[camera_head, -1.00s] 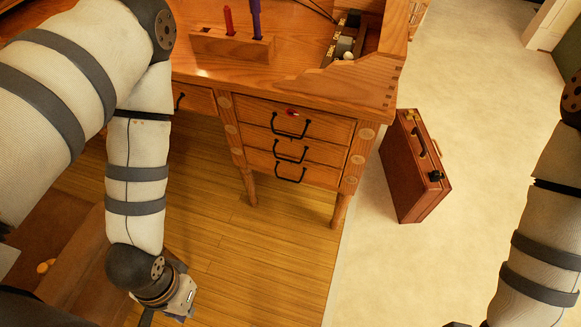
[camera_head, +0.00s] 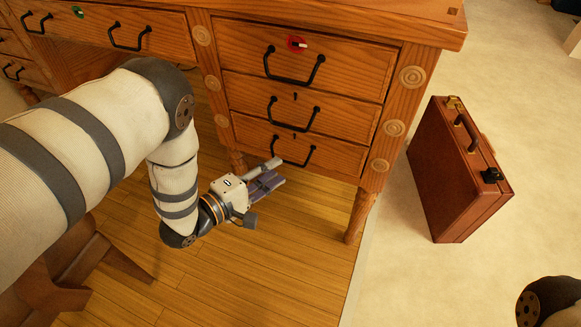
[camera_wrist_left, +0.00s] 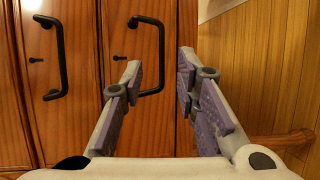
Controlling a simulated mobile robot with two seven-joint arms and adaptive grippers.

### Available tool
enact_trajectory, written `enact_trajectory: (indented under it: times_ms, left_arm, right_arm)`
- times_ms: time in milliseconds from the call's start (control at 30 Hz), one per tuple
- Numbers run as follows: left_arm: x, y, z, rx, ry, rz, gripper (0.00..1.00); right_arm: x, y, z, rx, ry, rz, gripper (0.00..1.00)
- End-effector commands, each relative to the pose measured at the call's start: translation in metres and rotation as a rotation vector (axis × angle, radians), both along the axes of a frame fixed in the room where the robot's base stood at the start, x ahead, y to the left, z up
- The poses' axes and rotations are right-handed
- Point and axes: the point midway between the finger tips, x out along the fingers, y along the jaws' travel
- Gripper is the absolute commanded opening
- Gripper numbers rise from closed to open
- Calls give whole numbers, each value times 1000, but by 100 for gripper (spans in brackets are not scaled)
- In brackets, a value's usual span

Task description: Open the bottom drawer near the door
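The bottom drawer (camera_head: 338,157) is the lowest of three in the wooden desk's right-hand stack, and it is shut. Its black bar handle (camera_head: 293,159) hangs on its front; the handle also shows in the left wrist view (camera_wrist_left: 161,57). My left gripper (camera_head: 279,173) is in front of and just below this handle. In the left wrist view its two fingers (camera_wrist_left: 160,72) are apart, with the handle between the fingertips as seen from there. I cannot tell whether they touch it. My right gripper is out of view.
The middle drawer (camera_head: 350,118) and top drawer (camera_head: 350,70) above are shut. A desk leg (camera_head: 361,217) stands right of the gripper. A brown briefcase (camera_head: 450,190) stands on the pale floor to the right. Wooden floor (camera_head: 270,270) below the gripper is clear.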

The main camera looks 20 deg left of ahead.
Motion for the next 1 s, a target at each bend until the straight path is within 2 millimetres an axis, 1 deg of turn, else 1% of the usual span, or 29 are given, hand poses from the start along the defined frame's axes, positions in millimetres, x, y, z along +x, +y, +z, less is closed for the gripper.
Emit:
enact_trajectory:
  times_ms: [33, 100, 200, 300, 400, 600, 667, 700, 733, 1000]
  left_arm:
    - [11, -6, -7, 1, 1, -3, 28]
    - [25, -13, -10, 2, 1, -2, 28]
    - [40, -19, -13, 2, 2, -1, 28]
    - [49, -23, -13, 2, 2, 1, 28]
    - [53, -24, -13, 2, 4, 2, 28]
    - [53, -24, -12, 3, 3, 2, 28]
    - [53, -24, -12, 3, 3, 2, 15]
    - [53, -24, -12, 3, 3, 2, 6]
    - [53, -24, -12, 3, 3, 2, 0]
    - [53, -24, -12, 2, 3, 3, 0]
  right_arm:
    - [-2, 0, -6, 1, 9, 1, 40]
    - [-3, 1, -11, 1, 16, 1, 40]
    - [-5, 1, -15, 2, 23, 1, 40]
    - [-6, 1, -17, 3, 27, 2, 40]
    - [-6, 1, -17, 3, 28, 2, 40]
    - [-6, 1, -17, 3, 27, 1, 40]
    - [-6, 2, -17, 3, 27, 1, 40]
    - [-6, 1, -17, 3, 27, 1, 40]
    - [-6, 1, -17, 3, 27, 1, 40]
    - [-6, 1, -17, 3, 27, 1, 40]
